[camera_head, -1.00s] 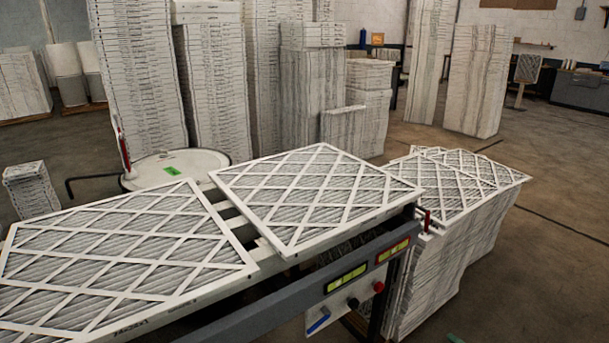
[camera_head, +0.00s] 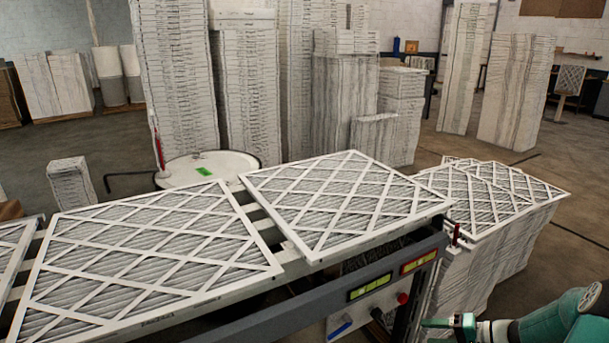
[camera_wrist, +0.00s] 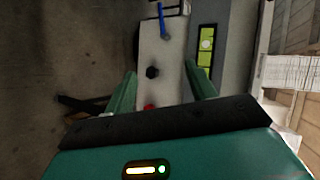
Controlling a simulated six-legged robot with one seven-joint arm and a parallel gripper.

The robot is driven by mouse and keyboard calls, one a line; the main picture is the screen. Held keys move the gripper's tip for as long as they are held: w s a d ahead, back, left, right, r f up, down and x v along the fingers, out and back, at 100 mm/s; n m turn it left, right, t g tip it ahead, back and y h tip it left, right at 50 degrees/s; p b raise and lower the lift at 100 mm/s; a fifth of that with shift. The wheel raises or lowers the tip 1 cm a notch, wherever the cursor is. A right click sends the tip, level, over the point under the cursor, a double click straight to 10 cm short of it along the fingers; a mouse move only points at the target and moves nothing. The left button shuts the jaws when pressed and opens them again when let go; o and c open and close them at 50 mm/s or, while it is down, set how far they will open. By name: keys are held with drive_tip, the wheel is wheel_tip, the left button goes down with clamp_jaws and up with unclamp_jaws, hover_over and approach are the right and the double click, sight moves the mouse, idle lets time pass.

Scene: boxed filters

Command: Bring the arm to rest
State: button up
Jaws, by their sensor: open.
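My arm's teal and grey links (camera_head: 560,318) show at the lower right of the head view. My gripper (camera_wrist: 160,82) shows in the wrist view with its two green fingers apart and nothing between them. Beyond the fingers, the wrist view shows the white control box (camera_wrist: 162,50) with a black knob, a red button and a blue lever. I cannot tell how far the fingers are from it. In the head view the same control box (camera_head: 365,312) is under the conveyor's front edge, left of my arm.
Framed filters (camera_head: 150,262) and (camera_head: 345,200) lie flat on the conveyor. A filter stack (camera_head: 495,245) stands at its right end, behind my arm. Tall filter stacks (camera_head: 175,80) and a round white-topped drum (camera_head: 205,168) stand behind. Open floor (camera_head: 570,215) lies at the right.

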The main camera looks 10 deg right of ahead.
drive_tip(key=s+a+r+n+g+h, duration=0.2)
drive_tip(key=a+r+g, duration=0.1)
drive_tip(key=a+r, duration=0.45)
drive_tip(key=s+a+r+n+g+h, duration=0.2)
drive_tip(key=a+r+g+h, duration=0.1)
drive_tip(key=a+r, duration=0.5)
drive_tip(key=s+a+r+n+t+h, duration=0.3)
drive_tip(key=s+a+r+h, duration=0.2)
drive_tip(key=s+a+r, duration=0.5)
drive_tip(key=s+a, duration=0.2)
drive_tip(key=s, duration=0.1)
drive_tip(key=shift+r, duration=0.3)
drive_tip(key=shift+s+d, duration=0.1)
drive_tip(key=shift+d, duration=0.05)
